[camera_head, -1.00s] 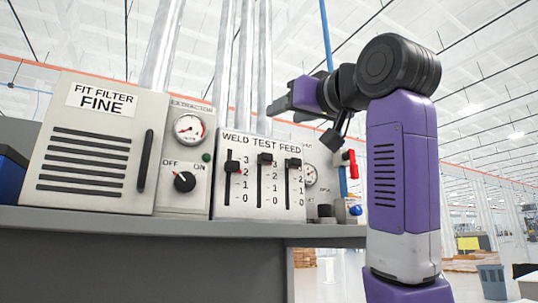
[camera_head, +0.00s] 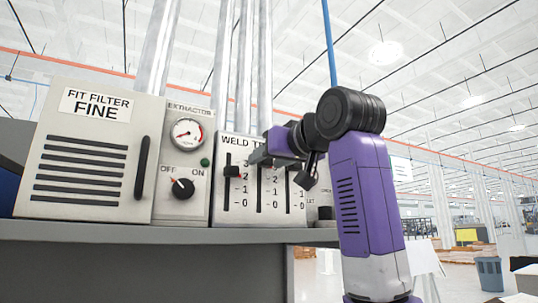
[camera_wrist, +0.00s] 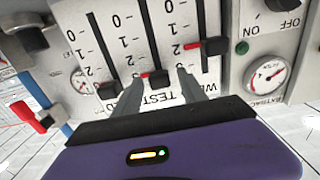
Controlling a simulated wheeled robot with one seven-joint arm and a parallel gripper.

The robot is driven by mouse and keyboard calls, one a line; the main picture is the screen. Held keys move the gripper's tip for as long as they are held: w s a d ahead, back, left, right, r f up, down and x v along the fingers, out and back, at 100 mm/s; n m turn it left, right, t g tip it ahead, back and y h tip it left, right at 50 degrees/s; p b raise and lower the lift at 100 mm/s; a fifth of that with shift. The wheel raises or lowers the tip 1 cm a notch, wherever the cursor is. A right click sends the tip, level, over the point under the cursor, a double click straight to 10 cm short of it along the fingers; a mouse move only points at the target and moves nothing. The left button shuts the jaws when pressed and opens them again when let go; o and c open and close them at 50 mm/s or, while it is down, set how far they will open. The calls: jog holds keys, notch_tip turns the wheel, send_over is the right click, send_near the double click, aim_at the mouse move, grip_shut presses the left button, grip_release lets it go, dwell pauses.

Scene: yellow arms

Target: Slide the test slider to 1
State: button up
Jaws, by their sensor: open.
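The slider panel (camera_head: 240,205) carries the WELD, TEST and FEED sliders. In the wrist view it appears upside down. The test slider's dark knob (camera_wrist: 159,80) is near the top of its slot, around 3, with a red mark beside it. My gripper (camera_wrist: 160,76) is open, with one finger on each side of that knob; contact cannot be told. In the head view my gripper (camera_head: 260,155) is in front of the panel's upper part and hides the test and feed knobs. The lower test slot (camera_head: 260,195) is visible.
The feed knob (camera_wrist: 108,90) is close to the other finger. The extractor dial (camera_head: 182,188) and gauge (camera_head: 187,133) are left of the sliders. A shelf (camera_head: 150,233) runs below the panels.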

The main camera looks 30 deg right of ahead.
grip_shut()
dwell(1.5)
